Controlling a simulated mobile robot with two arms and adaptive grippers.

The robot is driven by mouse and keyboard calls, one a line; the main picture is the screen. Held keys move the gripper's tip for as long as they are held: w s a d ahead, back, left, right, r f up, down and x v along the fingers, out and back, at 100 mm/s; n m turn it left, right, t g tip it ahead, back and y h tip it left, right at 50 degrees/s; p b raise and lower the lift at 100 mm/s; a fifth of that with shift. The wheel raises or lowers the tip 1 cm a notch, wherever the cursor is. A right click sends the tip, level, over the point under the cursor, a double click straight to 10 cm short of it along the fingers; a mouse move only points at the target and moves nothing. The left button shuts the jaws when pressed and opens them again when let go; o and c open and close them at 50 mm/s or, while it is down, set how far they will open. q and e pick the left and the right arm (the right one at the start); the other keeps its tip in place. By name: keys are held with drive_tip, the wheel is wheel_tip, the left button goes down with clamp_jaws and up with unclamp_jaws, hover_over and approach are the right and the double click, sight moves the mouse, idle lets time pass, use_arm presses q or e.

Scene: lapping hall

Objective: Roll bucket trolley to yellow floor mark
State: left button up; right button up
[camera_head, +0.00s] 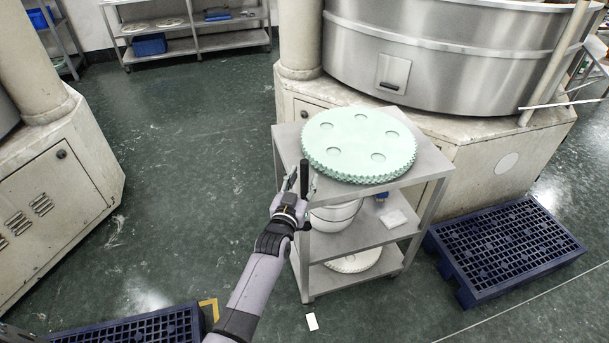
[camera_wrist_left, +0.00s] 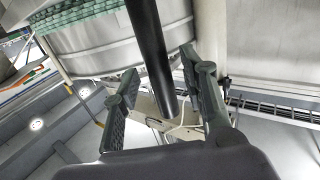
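The bucket trolley (camera_head: 288,150) is a grey three-shelf cart in the middle of the head view. A pale green toothed disc (camera_head: 360,145) lies on its top, and a white bucket (camera_head: 335,217) stands on its middle shelf, partly hidden. A black upright handle (camera_head: 304,172) rises at its near left corner. My left gripper (camera_head: 302,184) is open with its fingers on either side of this handle. In the left wrist view the handle (camera_wrist_left: 152,50) passes between the spread fingers (camera_wrist_left: 162,88), with gaps visible. A yellow floor mark (camera_head: 210,306) shows a corner at the lower left. My right gripper is out of view.
A blue pallet (camera_head: 130,328) lies beside the yellow mark, another (camera_head: 510,248) right of the trolley. Machine bases stand left (camera_head: 75,190) and behind the trolley (camera_head: 480,165). A shelf rack (camera_head: 190,45) is at the back. Green floor left of the trolley is clear.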

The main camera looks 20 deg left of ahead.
use_arm(q)
drive_tip(key=shift+w, duration=0.85)
drive_tip(key=shift+c, duration=0.6)
clamp_jaws()
